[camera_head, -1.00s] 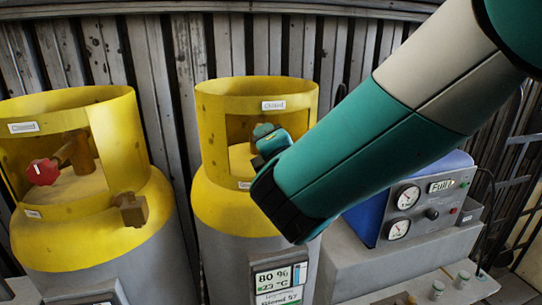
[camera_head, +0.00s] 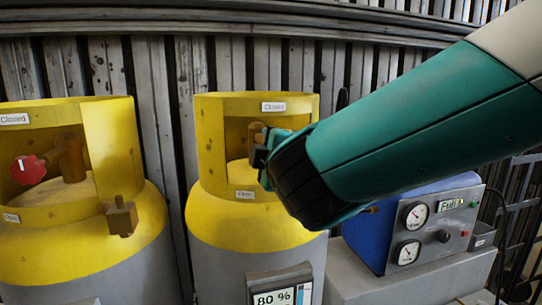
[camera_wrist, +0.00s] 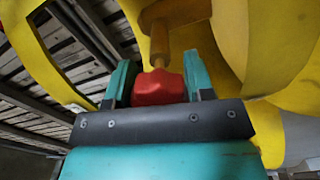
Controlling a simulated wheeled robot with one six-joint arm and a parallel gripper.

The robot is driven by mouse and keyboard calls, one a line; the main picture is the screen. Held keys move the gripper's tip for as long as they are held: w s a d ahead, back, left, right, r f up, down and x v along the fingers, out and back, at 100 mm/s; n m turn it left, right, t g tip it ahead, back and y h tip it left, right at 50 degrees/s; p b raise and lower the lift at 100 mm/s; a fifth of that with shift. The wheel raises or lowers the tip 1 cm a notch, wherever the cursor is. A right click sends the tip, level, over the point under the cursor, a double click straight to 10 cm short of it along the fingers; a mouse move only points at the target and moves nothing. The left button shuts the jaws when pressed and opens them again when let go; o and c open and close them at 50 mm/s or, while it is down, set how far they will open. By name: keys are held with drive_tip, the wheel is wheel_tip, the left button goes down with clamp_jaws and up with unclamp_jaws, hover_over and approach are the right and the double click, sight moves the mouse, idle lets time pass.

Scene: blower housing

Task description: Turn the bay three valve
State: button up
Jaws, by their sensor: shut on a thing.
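Two yellow-topped grey tanks stand side by side in the head view. The right tank (camera_head: 254,220) has a yellow collar with a "Closed" label above its opening. My gripper (camera_head: 266,148) reaches into that opening from the right. In the wrist view my gripper (camera_wrist: 158,88) is shut on a red valve knob (camera_wrist: 157,87), one teal finger on each side. The knob sits on a brass stem (camera_wrist: 160,45). In the head view my arm and gripper hide this knob. The left tank (camera_head: 75,225) has its own red knob (camera_head: 28,169), untouched. No bay number is readable.
A blue and grey gauge box (camera_head: 435,225) with a "Full" label stands on a grey block right of the tanks, below my arm. A brass fitting (camera_head: 121,216) sticks out from the left tank. A corrugated wall is close behind.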

idle(0.4)
drive_tip(key=o, duration=0.9)
drive_tip(key=shift+d, duration=0.1)
drive_tip(key=b+v, duration=0.6)
drive_tip(key=v, duration=1.1)
drive_tip(key=shift+s+r, duration=0.1)
drive_tip(key=shift+s, duration=0.1)
